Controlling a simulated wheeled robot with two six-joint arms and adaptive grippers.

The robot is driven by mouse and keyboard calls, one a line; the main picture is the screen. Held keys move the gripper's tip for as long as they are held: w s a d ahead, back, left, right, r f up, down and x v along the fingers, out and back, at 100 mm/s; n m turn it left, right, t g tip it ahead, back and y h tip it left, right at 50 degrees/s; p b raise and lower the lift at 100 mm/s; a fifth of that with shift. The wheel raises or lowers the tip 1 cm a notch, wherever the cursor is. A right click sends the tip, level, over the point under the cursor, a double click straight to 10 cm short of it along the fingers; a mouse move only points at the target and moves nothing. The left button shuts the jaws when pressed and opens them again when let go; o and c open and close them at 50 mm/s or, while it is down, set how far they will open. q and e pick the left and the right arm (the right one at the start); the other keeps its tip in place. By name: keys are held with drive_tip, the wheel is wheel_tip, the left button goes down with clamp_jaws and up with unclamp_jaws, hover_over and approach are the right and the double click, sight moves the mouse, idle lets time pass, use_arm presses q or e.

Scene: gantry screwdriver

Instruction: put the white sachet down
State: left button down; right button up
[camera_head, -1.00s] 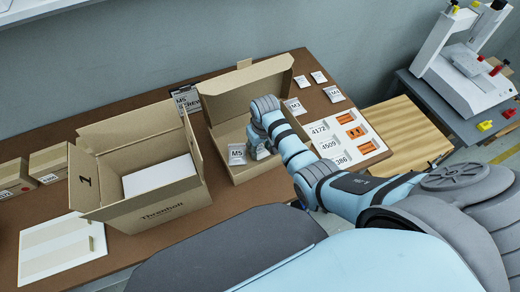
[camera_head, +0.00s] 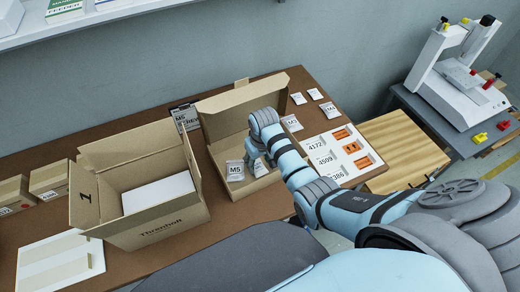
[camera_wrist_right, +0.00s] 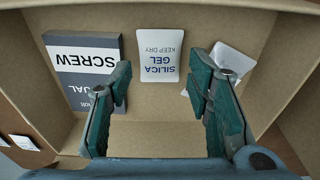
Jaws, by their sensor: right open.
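The white sachet marked SILICA GEL (camera_wrist_right: 160,54) lies flat on the floor of the open, shallow cardboard box (camera_head: 246,107). My right gripper (camera_wrist_right: 165,85) is open above it, one finger towards each side and apart from it. In the head view, the gripper (camera_head: 258,157) reaches down into this box, and the sachet shows as a small white patch (camera_head: 259,169) below it. A white M5 sachet (camera_head: 235,170) lies beside it in the box; in the wrist view, a finger partly hides it. A grey SCREW manual (camera_wrist_right: 84,70) also lies in the box. My left gripper is out of view.
A larger open carton (camera_head: 150,232) with a white block inside stands to the left. A tray with orange parts (camera_head: 318,150) and several small sachets lie right of the shallow box. A white board (camera_head: 60,264) lies at the front left.

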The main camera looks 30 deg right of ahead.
sight(261, 171)
wheel_tip(261, 171, up, 9)
drive_tip(key=s+p, duration=0.1)
drive_tip(key=p, duration=0.1)
drive_tip(key=shift+r, duration=0.15)
